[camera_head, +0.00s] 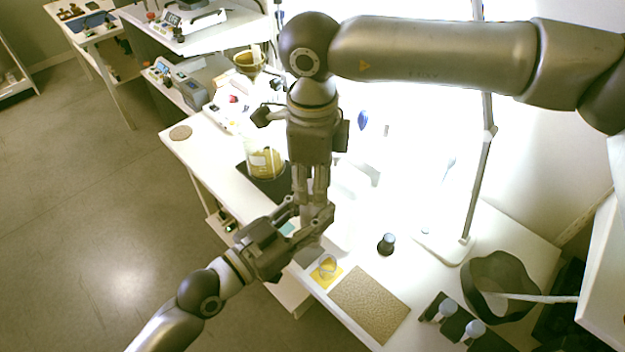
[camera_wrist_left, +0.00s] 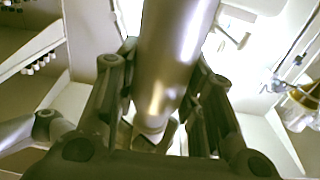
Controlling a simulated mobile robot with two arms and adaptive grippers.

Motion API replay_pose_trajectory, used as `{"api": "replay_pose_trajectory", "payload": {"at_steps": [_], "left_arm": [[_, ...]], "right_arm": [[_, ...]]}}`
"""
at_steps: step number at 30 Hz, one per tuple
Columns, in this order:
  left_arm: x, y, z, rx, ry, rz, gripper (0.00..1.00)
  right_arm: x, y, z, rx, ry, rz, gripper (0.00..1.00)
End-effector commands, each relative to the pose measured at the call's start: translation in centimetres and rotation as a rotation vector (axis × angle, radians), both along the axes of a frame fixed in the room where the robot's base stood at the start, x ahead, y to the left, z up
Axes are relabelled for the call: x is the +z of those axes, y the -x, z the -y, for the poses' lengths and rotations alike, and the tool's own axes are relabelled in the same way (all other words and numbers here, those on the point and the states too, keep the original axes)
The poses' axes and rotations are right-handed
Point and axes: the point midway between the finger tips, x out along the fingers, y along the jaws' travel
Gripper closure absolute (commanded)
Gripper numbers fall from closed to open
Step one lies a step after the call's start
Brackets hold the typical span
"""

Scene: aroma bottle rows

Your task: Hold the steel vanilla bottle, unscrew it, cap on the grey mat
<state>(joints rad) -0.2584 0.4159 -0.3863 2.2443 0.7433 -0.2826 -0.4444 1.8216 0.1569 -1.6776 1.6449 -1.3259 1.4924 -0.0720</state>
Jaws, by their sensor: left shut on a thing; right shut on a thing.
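The steel vanilla bottle is a shiny metal cylinder (camera_wrist_left: 175,55) between my left gripper's fingers in the left wrist view. In the head view the grippers mostly hide it. My left gripper (camera_head: 312,214) is shut on its body from the lower left. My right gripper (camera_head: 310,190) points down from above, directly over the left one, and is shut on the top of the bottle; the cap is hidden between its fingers. A small grey patch (camera_head: 309,254), perhaps the grey mat, lies on the table just below the left gripper.
A beaker of yellow liquid (camera_head: 263,162) stands on a dark mat behind the grippers. A yellow square with a clear dish (camera_head: 326,270) and a brown textured mat (camera_head: 370,303) lie in front. A dark-capped bottle (camera_head: 386,244) and a lamp base (camera_head: 443,247) stand to the right.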

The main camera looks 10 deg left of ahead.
Motion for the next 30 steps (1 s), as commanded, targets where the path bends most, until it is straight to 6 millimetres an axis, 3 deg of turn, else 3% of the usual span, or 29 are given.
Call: {"api": "replay_pose_trajectory", "payload": {"at_steps": [15,18,30], "left_arm": [[0.07,0.14,0.18,-0.004,0.001,0.001,1.0],[0.07,0.14,0.18,-0.004,0.001,0.001,1.0],[0.06,0.12,0.15,-0.003,0.001,0.001,1.0]], "right_arm": [[0.12,-0.41,-0.18,0.867,-0.007,0.002,1.0],[0.14,-0.45,-0.16,0.938,-0.005,0.002,1.0],[0.14,-0.43,-0.17,0.934,-0.006,0.001,1.0]]}}
